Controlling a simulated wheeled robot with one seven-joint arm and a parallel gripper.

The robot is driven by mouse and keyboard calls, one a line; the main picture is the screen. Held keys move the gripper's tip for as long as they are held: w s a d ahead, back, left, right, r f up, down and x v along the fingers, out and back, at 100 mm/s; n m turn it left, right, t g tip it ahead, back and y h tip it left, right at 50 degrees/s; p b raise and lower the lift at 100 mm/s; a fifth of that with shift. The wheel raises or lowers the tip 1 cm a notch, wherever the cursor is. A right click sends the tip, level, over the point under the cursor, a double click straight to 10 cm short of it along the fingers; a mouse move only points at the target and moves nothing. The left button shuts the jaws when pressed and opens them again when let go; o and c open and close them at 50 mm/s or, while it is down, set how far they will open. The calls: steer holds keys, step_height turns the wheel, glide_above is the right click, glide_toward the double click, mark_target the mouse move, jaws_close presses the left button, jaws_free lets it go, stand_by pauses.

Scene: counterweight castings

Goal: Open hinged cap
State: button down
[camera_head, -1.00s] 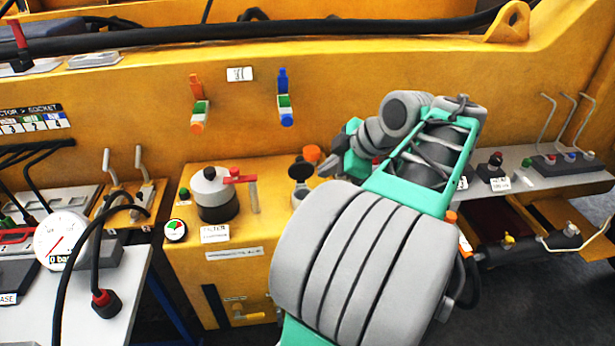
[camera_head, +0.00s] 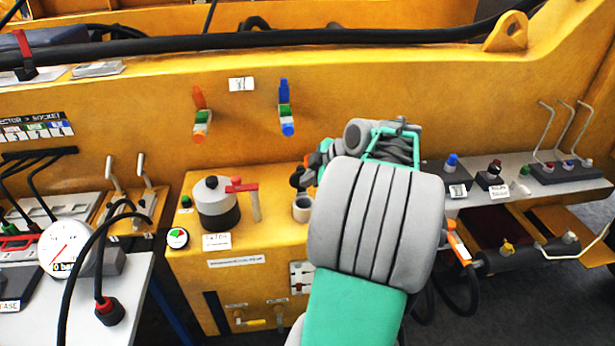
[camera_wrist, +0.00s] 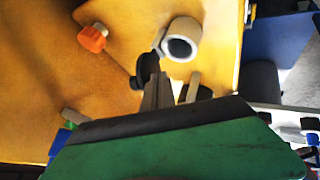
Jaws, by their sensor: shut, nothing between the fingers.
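The filler neck (camera_head: 302,208) is a pale short tube on top of the yellow housing, its dark opening uncovered. Its black hinged cap (camera_head: 297,178) stands up at the back of the neck. In the wrist view the neck (camera_wrist: 182,42) shows a pale rim with a dark inside, and the cap (camera_wrist: 147,68) is beside it, seen edge-on. My gripper (camera_wrist: 158,78) is shut and empty, its fingertips right by the cap; I cannot tell whether they touch it. In the head view my arm hides most of the gripper.
A grey-and-black canister (camera_head: 216,203) with a red handle (camera_head: 242,187) stands left of the neck. A round gauge (camera_head: 177,238) is on the housing's left edge. An orange knob (camera_wrist: 93,37) shows near the fingers in the wrist view. Two coloured valves hang on the yellow wall behind.

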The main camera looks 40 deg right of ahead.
steer(key=g+p, duration=0.1)
steer(key=p, duration=0.1)
steer(key=w+d+r+g+y+p, duration=0.1)
steer(key=p, duration=0.2)
steer(key=shift+w+r+m, duration=0.15)
steer(key=shift+w+m, duration=0.1)
steer(key=shift+m, duration=0.05)
steer(key=shift+w+d+f+b, duration=0.3)
steer(key=shift+w+b, duration=0.1)
steer(key=shift+b, duration=0.15)
steer(key=shift+w+d+r, duration=0.15)
steer(key=shift+w, duration=0.05)
